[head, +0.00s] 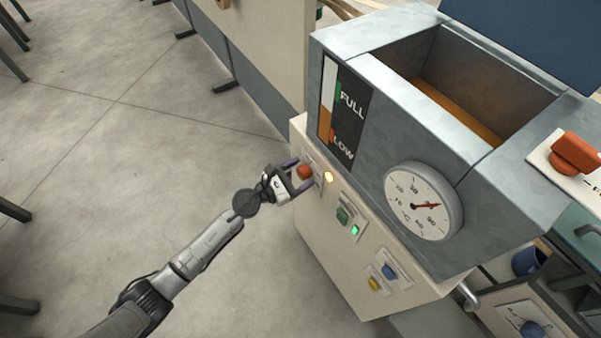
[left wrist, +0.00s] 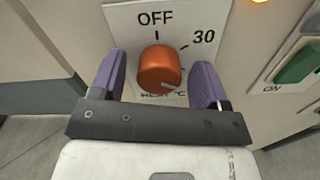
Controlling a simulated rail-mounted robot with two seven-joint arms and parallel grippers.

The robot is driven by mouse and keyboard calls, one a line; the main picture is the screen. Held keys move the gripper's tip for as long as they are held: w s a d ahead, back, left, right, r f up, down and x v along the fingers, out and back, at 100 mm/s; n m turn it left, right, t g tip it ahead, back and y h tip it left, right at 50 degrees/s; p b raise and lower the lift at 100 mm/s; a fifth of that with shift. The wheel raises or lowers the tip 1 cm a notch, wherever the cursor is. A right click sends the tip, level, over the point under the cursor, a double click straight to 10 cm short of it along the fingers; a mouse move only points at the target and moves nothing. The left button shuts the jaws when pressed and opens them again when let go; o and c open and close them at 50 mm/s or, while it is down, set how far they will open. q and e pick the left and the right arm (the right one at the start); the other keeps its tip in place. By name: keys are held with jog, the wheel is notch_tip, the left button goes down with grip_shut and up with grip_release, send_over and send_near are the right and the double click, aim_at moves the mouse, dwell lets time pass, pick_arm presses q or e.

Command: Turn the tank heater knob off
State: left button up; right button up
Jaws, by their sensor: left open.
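The tank heater knob (head: 304,172) is a round orange-red dial on the cream front panel of the tank stand. In the left wrist view the knob (left wrist: 159,68) sits on a white plate (left wrist: 195,22) marked OFF at the top and 30 at upper right. The knob's white line points to the lower right, away from OFF. My left gripper (head: 298,175) is open at the panel. Its purple fingers (left wrist: 161,82) stand on either side of the knob, with a visible gap on each side. My right gripper is not in view.
An amber lamp (head: 328,176) glows beside the knob. A green switch (head: 344,215), a blue knob (head: 389,271) and a yellow knob (head: 374,284) are further along the panel. The grey tank (head: 430,110) with a temperature dial (head: 423,202) stands above. Open floor lies left.

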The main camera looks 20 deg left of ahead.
pick_arm(q)
jog(key=shift+w+d, duration=0.1)
jog(key=shift+w, duration=0.05)
jog(key=shift+c, duration=0.4)
jog(key=c, duration=0.9)
jog(key=shift+o, duration=0.2)
